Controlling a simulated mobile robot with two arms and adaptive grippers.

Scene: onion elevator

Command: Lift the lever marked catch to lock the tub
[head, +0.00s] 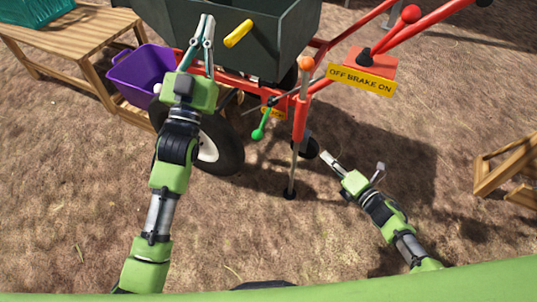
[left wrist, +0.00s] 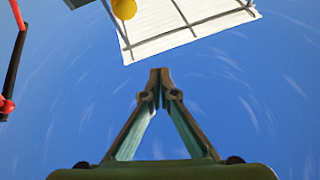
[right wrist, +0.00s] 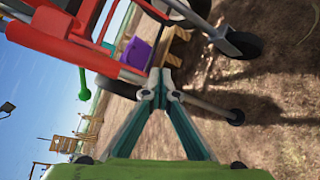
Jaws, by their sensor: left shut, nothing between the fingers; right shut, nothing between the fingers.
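The dark green tub (head: 265,38) sits on a red frame, with a yellow handle (head: 238,33) on its front. Below it hangs a lever with a green grip (head: 261,130), pointing down. A small yellow label (head: 273,113) beside it is partly hidden and unreadable; I cannot confirm it says catch. A green knob also shows in the right wrist view (right wrist: 84,84). My left gripper (head: 208,20) is shut and empty, raised in front of the tub, left of the yellow handle. My right gripper (head: 327,157) is shut and empty, low and right of the green grip, apart from it.
An orange-knobbed upright lever (head: 306,63) stands between the green grip and my right gripper. A red-knobbed brake lever (head: 410,14) rises behind a yellow OFF BRAKE ON plate (head: 361,79). A purple bin (head: 143,73) and wheel (head: 222,150) are left. A wooden stand (head: 505,165) is right.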

